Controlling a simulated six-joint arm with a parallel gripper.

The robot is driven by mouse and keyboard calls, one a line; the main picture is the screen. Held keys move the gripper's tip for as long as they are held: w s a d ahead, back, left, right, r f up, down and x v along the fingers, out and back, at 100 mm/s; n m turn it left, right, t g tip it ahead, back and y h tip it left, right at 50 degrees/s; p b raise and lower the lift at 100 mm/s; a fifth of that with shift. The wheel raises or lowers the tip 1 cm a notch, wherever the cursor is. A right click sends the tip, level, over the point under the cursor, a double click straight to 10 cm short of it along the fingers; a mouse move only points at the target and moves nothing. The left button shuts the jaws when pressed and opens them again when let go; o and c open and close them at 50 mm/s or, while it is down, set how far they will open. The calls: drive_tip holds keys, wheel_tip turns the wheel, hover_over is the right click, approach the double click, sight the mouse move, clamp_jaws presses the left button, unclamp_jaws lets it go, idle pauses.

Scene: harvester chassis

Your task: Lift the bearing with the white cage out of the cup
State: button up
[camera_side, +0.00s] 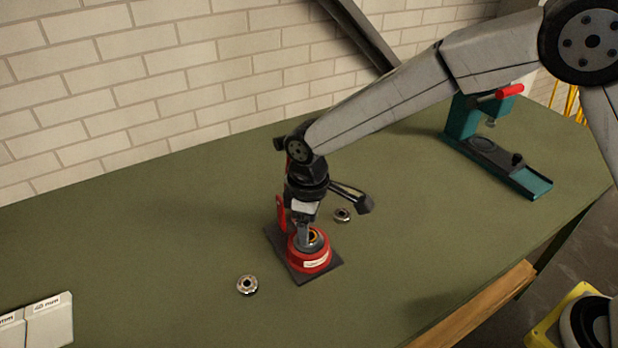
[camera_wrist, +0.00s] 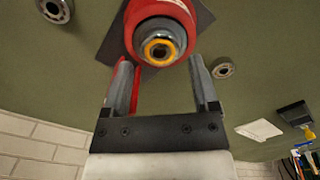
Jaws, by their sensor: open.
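A red cup (camera_side: 308,258) with a pale label stands on a dark square plate (camera_side: 326,272); it shows at the top of the wrist view (camera_wrist: 137,12). My gripper (camera_side: 305,236) points down at the cup mouth. In the wrist view its fingers (camera_wrist: 160,62) are apart, one on each side of the bearing; contact is unclear.
Loose bearings lie on the green bench, one front left (camera_side: 247,284) and one behind the cup (camera_side: 342,215). A red upright piece (camera_side: 281,212) stands at the cup's left. A teal press (camera_side: 490,145) stands back right; pale boxes (camera_side: 40,322) lie front left.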

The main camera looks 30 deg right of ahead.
drive_tip(key=shift+f, duration=1.55)
drive_tip(key=shift+r, duration=0.1)
idle(0.8)
clamp_jaws()
drive_tip(key=shift+r, duration=3.55)
